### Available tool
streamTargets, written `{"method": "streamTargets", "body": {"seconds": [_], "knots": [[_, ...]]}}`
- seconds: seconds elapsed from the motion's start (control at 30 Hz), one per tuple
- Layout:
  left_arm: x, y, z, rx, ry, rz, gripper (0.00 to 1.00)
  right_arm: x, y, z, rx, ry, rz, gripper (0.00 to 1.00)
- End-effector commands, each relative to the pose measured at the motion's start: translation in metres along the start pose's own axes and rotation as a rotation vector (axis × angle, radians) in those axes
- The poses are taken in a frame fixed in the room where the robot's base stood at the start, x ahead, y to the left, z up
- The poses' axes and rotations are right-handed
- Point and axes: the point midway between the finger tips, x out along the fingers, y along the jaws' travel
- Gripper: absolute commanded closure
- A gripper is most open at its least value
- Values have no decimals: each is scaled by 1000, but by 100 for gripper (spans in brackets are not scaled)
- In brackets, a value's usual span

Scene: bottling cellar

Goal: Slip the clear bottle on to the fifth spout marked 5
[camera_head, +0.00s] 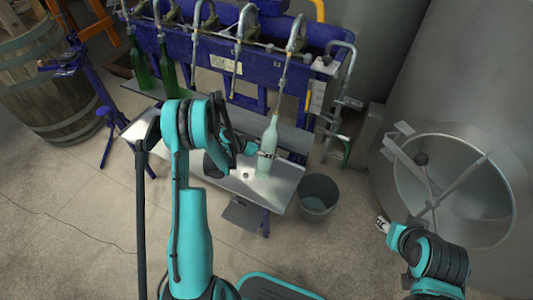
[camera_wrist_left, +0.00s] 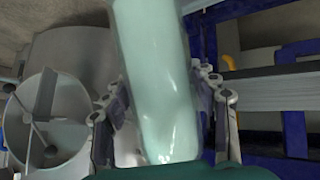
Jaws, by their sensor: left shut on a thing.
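The clear bottle (camera_head: 269,140), pale greenish, stands nearly upright over the steel tray of the filler. My left gripper (camera_head: 264,154) is shut around its body. In the left wrist view the bottle (camera_wrist_left: 158,75) fills the middle, between the fingers of the left gripper (camera_wrist_left: 165,115). A thin spout (camera_head: 283,80), the rightmost in the row of similar spouts, comes down to the bottle's mouth. I cannot tell whether its tip is inside the neck. No number mark is readable. My right gripper (camera_head: 383,225) is at the lower right, away from the bottle; its jaws are too small to read.
Green bottles (camera_head: 141,65) stand at the left spouts of the blue filler frame (camera_head: 215,50). A grey bucket (camera_head: 318,193) stands right of the steel tray (camera_head: 283,185). A large steel tank (camera_head: 465,80) fills the right side. A wooden barrel (camera_head: 45,90) stands at left.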

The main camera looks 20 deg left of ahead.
Motion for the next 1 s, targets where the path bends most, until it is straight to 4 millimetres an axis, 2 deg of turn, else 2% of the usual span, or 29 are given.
{"method": "streamTargets", "body": {"seconds": [1.0], "knots": [[-22, 0, -54, -1, 0, 0, 95, -22, 0, -16, 0, 0, 0, 60]]}}
